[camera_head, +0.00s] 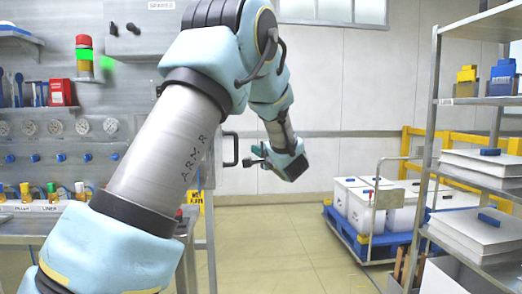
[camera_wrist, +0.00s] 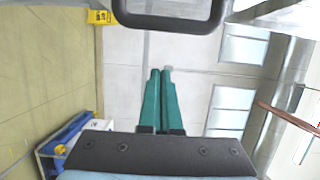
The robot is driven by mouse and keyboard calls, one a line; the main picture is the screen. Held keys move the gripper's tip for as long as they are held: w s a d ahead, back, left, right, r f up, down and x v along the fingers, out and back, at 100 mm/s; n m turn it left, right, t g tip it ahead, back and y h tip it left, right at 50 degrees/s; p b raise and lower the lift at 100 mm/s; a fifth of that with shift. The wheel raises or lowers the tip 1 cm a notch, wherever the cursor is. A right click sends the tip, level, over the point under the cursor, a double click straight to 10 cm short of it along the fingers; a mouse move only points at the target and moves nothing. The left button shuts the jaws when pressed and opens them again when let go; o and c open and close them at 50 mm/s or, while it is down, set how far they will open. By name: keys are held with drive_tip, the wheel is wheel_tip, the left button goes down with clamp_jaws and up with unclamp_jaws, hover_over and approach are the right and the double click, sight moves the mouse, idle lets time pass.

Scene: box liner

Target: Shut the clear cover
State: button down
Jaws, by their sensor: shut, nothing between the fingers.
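A black D-shaped handle (camera_head: 231,149) stands out just right of the grey panel's edge, partly behind my arm. The clear cover itself is hard to make out; the handle seems to belong to it, and my arm hides much of that area. In the wrist view the handle (camera_wrist: 168,14) shows as a dark loop across the top, beyond the fingertips. My gripper (camera_head: 252,162) is just right of the handle in the head view. In the wrist view my gripper (camera_wrist: 160,72) has its green fingers together, with nothing between them.
A grey panel with a bench (camera_head: 28,236), gauges and a signal lamp (camera_head: 84,54) is at left. A blue cart (camera_head: 362,240) with white boxes and a metal shelf rack (camera_head: 432,130) stand at right. The floor (camera_head: 272,250) between is clear.

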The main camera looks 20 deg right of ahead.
drive_tip(key=a, duration=0.1)
drive_tip(key=a+p, duration=0.1)
drive_tip(key=a, duration=0.2)
drive_tip(key=shift+w, duration=0.3)
idle(0.3)
